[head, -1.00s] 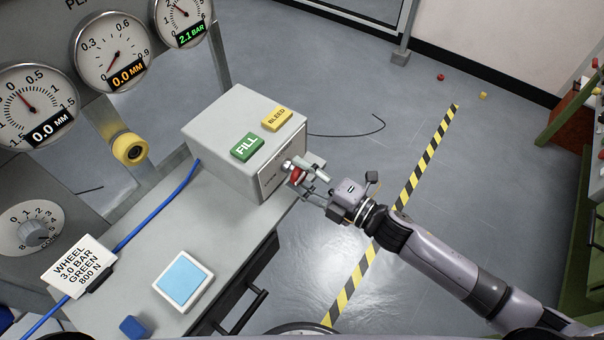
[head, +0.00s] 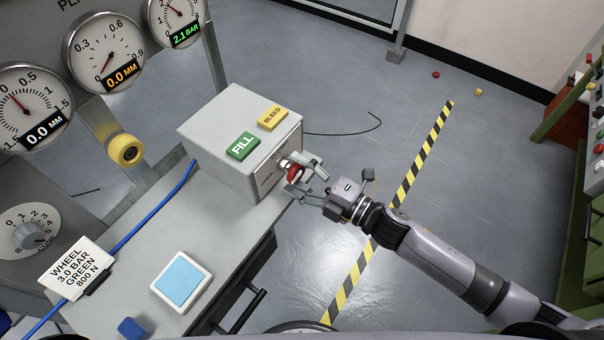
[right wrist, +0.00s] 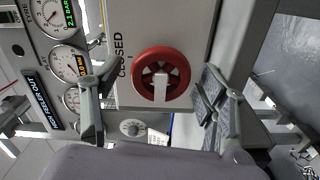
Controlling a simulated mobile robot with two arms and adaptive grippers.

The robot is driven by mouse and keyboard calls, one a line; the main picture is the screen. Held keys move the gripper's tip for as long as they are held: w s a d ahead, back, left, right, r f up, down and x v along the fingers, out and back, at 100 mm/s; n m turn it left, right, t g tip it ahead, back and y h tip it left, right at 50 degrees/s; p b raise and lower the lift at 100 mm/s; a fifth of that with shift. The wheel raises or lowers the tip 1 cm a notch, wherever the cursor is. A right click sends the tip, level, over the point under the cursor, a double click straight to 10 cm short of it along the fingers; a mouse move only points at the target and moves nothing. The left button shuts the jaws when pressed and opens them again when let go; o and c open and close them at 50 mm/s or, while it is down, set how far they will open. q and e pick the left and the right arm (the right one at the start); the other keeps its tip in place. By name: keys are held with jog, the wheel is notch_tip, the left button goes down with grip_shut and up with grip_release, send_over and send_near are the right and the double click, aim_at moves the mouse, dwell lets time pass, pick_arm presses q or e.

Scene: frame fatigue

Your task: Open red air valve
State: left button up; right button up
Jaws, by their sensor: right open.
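The red air valve (right wrist: 163,62) is a round red wheel with a pale handle bar, on the side of a grey box (head: 215,130). In the head view the valve (head: 296,172) is partly hidden by the fingers. "CLOSED" is printed beside it in the right wrist view. My right gripper (head: 306,178) is open in front of the valve. In the right wrist view its fingers (right wrist: 160,100) stand apart on either side of the wheel, and I see no clear contact. My left gripper is not in view.
The box carries a green FILL button (head: 242,146) and a yellow BLEED button (head: 272,118). A blue hose (head: 150,220) runs along the bench. Gauges (head: 105,52) stand at the left. Open floor lies right of the box, with a striped line (head: 420,155).

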jog(key=v, duration=1.2)
